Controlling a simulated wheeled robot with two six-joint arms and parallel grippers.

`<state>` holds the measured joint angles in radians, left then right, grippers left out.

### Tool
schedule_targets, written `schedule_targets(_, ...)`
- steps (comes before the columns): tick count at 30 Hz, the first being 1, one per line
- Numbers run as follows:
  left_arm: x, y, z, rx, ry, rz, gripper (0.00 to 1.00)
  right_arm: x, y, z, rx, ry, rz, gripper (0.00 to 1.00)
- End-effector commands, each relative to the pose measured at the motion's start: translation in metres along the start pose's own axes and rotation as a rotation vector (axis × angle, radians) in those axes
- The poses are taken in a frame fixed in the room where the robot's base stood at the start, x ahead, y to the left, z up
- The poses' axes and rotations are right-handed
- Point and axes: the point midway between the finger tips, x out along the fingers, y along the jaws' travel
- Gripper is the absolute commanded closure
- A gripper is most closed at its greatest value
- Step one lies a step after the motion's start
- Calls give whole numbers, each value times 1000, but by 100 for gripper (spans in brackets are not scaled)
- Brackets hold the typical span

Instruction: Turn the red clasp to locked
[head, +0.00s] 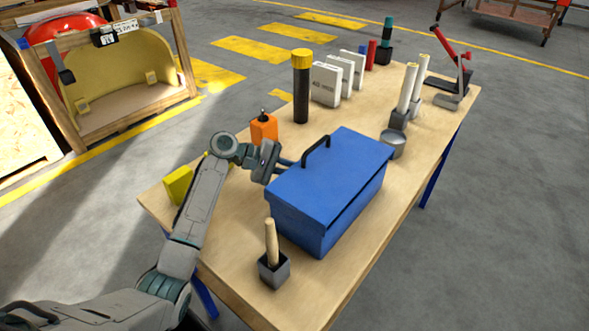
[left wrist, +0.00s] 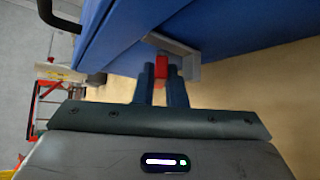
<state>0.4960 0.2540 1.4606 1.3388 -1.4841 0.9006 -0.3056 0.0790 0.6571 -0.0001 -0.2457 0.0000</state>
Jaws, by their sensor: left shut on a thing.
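The red clasp (left wrist: 162,66) shows in the left wrist view, on a grey metal bracket (left wrist: 183,50) at the side of the blue toolbox. My left gripper (left wrist: 161,76) is shut on the clasp, one finger on each side of it. In the head view the blue toolbox (head: 330,180) stands on the workbench with its lid down and a black handle on top. My left gripper (head: 285,164) is at the toolbox's left side there, and the clasp is hidden. I cannot tell the clasp's lock position. My right gripper is not in view.
A grey cup (head: 392,146) stands close behind the toolbox.

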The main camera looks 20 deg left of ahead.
Motion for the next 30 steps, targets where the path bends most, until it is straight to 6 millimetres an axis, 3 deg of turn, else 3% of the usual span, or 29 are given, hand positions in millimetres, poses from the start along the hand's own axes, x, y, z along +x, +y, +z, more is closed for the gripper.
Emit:
schedule_targets(8, 0, -1, 0, 3, 0, 2, 100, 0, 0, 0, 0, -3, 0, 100)
schedule_targets(9, 0, -1, 0, 3, 0, 2, 83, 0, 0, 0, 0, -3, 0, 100)
schedule_targets(10, 0, -1, 0, 3, 1, 2, 80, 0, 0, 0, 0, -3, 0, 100)
schedule_targets(20, -4, -1, -1, 3, 2, 1, 80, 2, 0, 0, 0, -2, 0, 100)
schedule_targets(30, -65, -3, -2, 4, 5, -1, 80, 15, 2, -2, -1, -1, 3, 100)
